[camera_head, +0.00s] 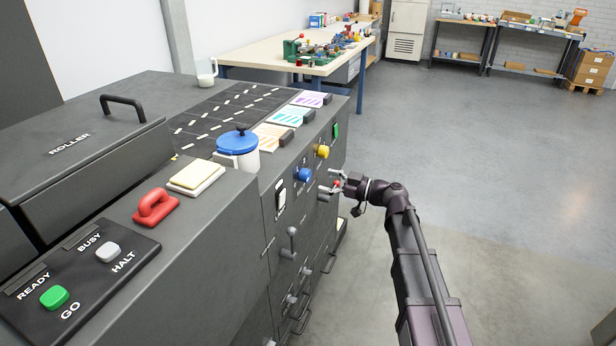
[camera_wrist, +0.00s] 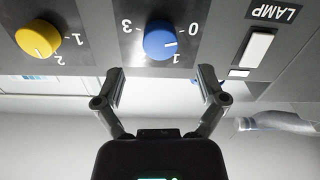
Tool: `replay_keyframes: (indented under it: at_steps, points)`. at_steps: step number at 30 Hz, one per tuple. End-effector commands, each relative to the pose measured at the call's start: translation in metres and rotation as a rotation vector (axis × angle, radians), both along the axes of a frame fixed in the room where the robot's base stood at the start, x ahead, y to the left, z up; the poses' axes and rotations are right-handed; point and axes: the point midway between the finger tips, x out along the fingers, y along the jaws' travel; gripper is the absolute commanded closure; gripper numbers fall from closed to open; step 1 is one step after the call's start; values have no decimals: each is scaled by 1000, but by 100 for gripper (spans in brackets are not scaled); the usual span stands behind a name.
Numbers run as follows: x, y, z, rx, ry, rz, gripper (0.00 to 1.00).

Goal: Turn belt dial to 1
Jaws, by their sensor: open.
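A blue dial (camera_head: 303,174) sits on the machine's dark side panel. In the wrist view, which is upside down, the blue dial (camera_wrist: 160,40) has 0, 1 and 3 readable around it. My gripper (camera_head: 332,184) stands off the panel, right of the blue dial in the head view. In the wrist view my gripper (camera_wrist: 163,84) is open and empty, its fingers spread just below the dial and apart from it.
A yellow dial (camera_wrist: 38,38) marked 1 and 2 is beside the blue one. A LAMP switch (camera_wrist: 256,50) is on its other side. A lever (camera_head: 291,238) sits lower on the panel. A blue-lidded jar (camera_head: 238,150) stands above. The floor at right is clear.

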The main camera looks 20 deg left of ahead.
Motion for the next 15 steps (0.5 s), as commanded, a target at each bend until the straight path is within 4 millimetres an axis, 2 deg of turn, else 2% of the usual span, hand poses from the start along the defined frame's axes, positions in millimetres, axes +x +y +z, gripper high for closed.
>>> replay_keyframes:
  at_steps: [6, 15]
  points:
    - [2, 32, 0, 0, 0, 2, 9]
    - [3, 55, 0, 0, 0, 0, 9]
